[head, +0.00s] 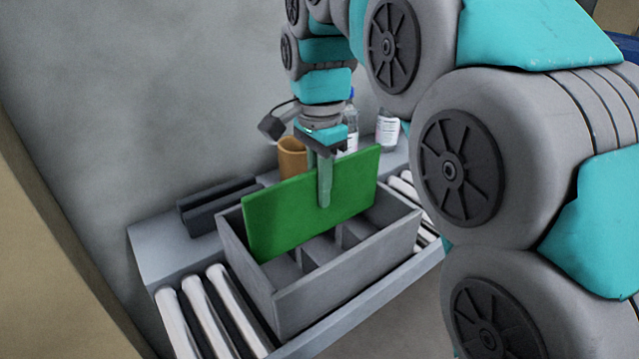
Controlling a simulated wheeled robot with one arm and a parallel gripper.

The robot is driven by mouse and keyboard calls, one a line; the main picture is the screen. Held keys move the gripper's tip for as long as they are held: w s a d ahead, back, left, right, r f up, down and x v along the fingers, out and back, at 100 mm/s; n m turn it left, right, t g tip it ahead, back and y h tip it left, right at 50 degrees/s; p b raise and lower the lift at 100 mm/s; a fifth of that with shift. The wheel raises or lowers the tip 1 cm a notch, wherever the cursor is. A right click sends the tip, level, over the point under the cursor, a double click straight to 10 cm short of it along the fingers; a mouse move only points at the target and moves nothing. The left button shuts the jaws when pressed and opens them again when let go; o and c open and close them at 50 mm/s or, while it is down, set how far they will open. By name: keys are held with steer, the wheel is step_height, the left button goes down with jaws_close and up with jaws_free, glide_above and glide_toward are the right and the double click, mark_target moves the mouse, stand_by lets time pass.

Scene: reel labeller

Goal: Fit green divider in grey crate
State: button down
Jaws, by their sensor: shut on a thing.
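The green divider (285,215) is a flat upright panel at the grey crate, standing lengthwise and rising well above the crate's rim. My gripper (324,190) points down and is shut on the divider's upper middle, with one finger showing on its near face. The grey crate (350,264) is open-topped and sits on the roller conveyor. Short cross walls show inside it on the near side of the divider. The divider's lower edge is partly inside the crate's outline; I cannot tell whether it is seated in a slot. The crate's far interior is hidden behind the divider.
White rollers (210,310) of the conveyor show left of the crate. On the grey ledge behind stand a dark slotted block (215,204), an orange-brown cup (292,158) and bottles, one being a white-labelled bottle (387,130). My arm fills the right side.

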steer(key=shift+f+b, duration=0.95)
steer(key=shift+f, duration=1.75)
steer(key=c, duration=0.8)
jaws_free()
step_height(320, 180, up, 8)
steer(key=shift+s+f, duration=0.1)
